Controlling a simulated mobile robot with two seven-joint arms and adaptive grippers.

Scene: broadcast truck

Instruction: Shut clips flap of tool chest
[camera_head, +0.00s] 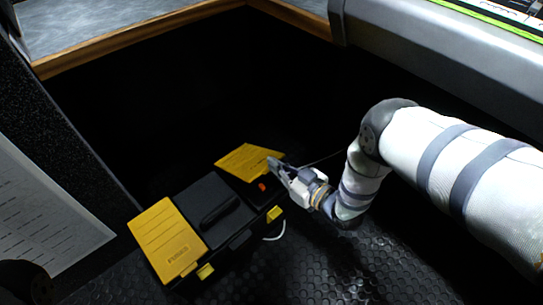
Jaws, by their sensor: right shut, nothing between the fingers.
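A black tool chest (238,243) with a dark carry handle (220,210) stands on the floor. Its left yellow flap (167,238) lies flat and bears small lettering, too small to read surely. Its right yellow flap (246,160) stands raised at the far side, over an open compartment with a small orange thing (262,187) in it. I take this raised one for the clips flap; no label on it is legible. My right gripper (274,164) is shut and empty at this flap's right edge; I cannot tell whether it touches.
Yellow latches (205,272) sit on the chest's front. A white cable loop (275,232) lies beside the chest on the dark studded floor (340,270). A grey console edge (430,52) overhangs at upper right. A pale panel (45,210) stands at left.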

